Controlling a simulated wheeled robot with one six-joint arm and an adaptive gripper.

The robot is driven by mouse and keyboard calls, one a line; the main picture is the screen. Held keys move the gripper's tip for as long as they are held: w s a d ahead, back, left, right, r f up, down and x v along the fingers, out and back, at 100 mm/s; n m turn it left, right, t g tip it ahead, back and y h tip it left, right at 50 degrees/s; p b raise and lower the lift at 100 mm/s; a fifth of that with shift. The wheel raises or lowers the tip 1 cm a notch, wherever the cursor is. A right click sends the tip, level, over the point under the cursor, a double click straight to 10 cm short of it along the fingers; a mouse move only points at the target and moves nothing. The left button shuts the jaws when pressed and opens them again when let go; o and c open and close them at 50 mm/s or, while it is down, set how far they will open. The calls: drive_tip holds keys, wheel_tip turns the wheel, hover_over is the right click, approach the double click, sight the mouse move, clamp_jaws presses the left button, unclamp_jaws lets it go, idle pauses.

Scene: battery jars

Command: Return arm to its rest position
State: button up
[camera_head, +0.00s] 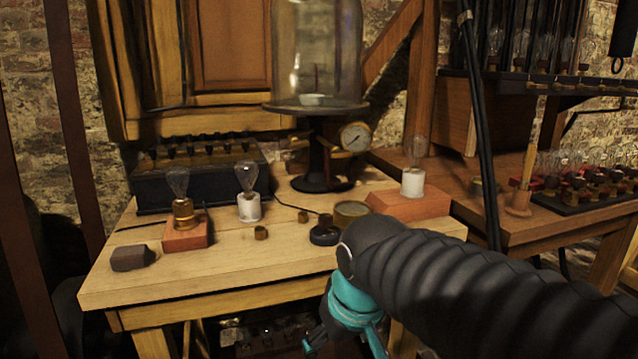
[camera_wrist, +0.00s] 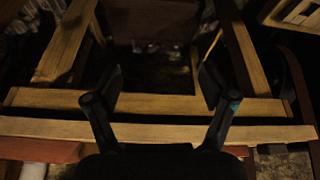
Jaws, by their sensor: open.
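My gripper (camera_head: 318,338) hangs at the front edge of the wooden workbench (camera_head: 150,278), low and right of centre in the head view. My dark ribbed arm reaches in from the lower right and hides part of the bench's right front. In the wrist view, my gripper (camera_wrist: 161,95) has its two dark fingers spread wide with nothing between them. Beyond the fingers are the bench's front rail (camera_wrist: 150,103) and the dark space under the bench.
On the bench stand a bulb on a red block (camera_head: 186,232), a bulb in a white holder (camera_head: 248,207), a bulb on an orange block (camera_head: 410,203), a dark block (camera_head: 132,257) and a bell jar (camera_head: 316,50). A side table (camera_head: 520,222) with many bulbs stands right.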

drive_tip(key=s+d+f+m, duration=0.2)
drive_tip(key=s+d, duration=0.2)
drive_tip(key=d, duration=0.2)
drive_tip(key=s+d+f+m+t+h, duration=0.1)
drive_tip(key=s+d+m, duration=0.2)
drive_tip(key=d, duration=0.3)
drive_tip(key=shift+s+d+f+t, duration=0.3)
drive_tip(key=shift+s+d+f, duration=0.1)
drive_tip(key=shift+s, duration=0.25)
idle(0.4)
